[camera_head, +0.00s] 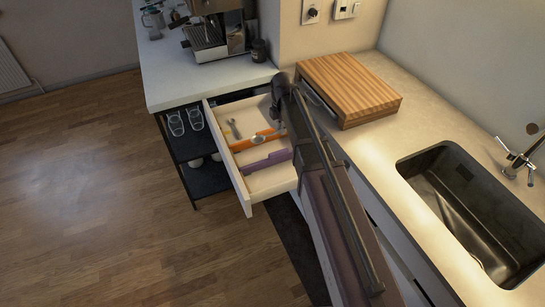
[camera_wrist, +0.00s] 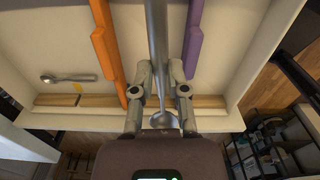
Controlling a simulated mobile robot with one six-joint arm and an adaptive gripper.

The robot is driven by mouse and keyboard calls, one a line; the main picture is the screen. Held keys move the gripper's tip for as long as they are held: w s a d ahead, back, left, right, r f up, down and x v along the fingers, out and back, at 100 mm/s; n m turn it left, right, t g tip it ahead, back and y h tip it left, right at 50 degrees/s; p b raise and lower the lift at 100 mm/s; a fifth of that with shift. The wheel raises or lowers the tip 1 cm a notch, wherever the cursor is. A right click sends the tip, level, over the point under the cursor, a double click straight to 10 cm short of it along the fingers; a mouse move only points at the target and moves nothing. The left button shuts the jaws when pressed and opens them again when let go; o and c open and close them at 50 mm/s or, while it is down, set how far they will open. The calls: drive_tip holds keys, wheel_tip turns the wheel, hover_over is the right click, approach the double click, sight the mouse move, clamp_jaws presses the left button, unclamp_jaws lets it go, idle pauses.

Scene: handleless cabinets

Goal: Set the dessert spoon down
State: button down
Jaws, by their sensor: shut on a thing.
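My gripper (camera_wrist: 160,75) is shut on the dessert spoon (camera_wrist: 157,35), a long grey metal spoon. Its handle runs up the wrist view between the fingers, and its bowl shows near the gripper's base. The spoon is over the open drawer (camera_head: 247,196), between an orange divider (camera_wrist: 105,45) and a purple divider (camera_wrist: 193,40). I cannot tell whether it touches the drawer floor. In the head view, my arm hides the fingers and much of the spoon.
Another small spoon (camera_wrist: 68,78) lies in the compartment left of the orange divider. A wooden board (camera_head: 350,85) rests on the counter right of the drawer, with a sink (camera_head: 470,210) nearer. A dark shelf (camera_head: 205,178) stands left of the drawer.

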drive_tip(key=shift+w+a+f+m, duration=0.4)
drive_tip(key=shift+w+a+f, duration=0.15)
drive_tip(key=shift+w+a, duration=0.15)
drive_tip(key=shift+b, duration=0.35)
drive_tip(key=b, duration=0.6)
hover_over(277, 146)
drive_tip(key=s, duration=0.2)
drive_tip(key=f, duration=0.6)
drive_tip(key=shift+s+f, duration=0.1)
drive_tip(key=shift+s, duration=0.1)
drive_tip(key=shift+f+b, duration=1.9)
drive_tip(key=shift+f, duration=0.15)
drive_tip(key=c, duration=0.6)
unclamp_jaws()
drive_tip(key=shift+c, duration=0.2)
